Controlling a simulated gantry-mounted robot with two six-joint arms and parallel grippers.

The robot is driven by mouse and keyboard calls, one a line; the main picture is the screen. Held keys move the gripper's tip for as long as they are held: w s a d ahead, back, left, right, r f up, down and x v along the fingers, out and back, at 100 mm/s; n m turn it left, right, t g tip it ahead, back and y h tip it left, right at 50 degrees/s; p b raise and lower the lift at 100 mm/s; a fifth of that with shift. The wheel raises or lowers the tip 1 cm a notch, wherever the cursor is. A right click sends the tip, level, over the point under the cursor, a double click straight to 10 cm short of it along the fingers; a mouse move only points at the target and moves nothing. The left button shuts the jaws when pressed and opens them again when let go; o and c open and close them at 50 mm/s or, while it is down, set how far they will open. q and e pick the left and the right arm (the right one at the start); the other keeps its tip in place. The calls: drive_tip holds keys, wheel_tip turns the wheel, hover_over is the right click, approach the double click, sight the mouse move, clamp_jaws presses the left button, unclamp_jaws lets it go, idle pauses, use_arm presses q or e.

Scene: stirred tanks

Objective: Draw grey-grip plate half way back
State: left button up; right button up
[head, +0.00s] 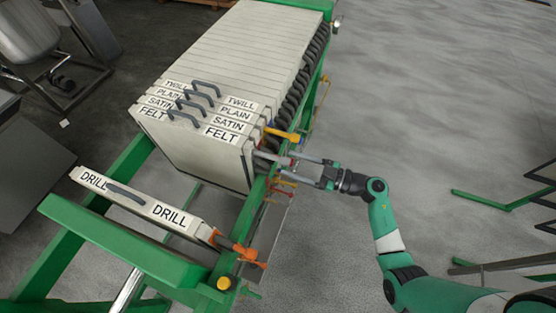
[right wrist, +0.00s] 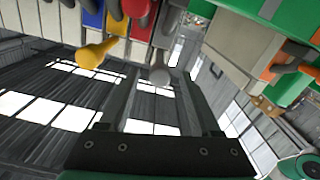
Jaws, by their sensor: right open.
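The grey grip (right wrist: 160,74) shows in the right wrist view, a rounded knob on a short stem at the side of the plate pack. In the head view it appears as a grey bar (head: 268,156) beside the FELT plate (head: 205,155), the nearest plate of the pack. My right gripper (head: 297,164) is open at the pack's right side. In the right wrist view its two fingers (right wrist: 160,88) stand on either side of the grey grip, with gaps showing; contact cannot be told. My left gripper is not in view.
A yellow grip (right wrist: 95,53) is left of the grey one, with red and blue parts nearby. The DRILL plate (head: 140,200) with an orange grip (head: 245,253) stands apart at the near end. An open gap separates it from the pack. Green rails (head: 262,195) flank the plates.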

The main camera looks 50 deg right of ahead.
sight(283, 161)
drive_tip(key=b+x, duration=0.1)
drive_tip(key=x, duration=0.4)
clamp_jaws()
idle(1.4)
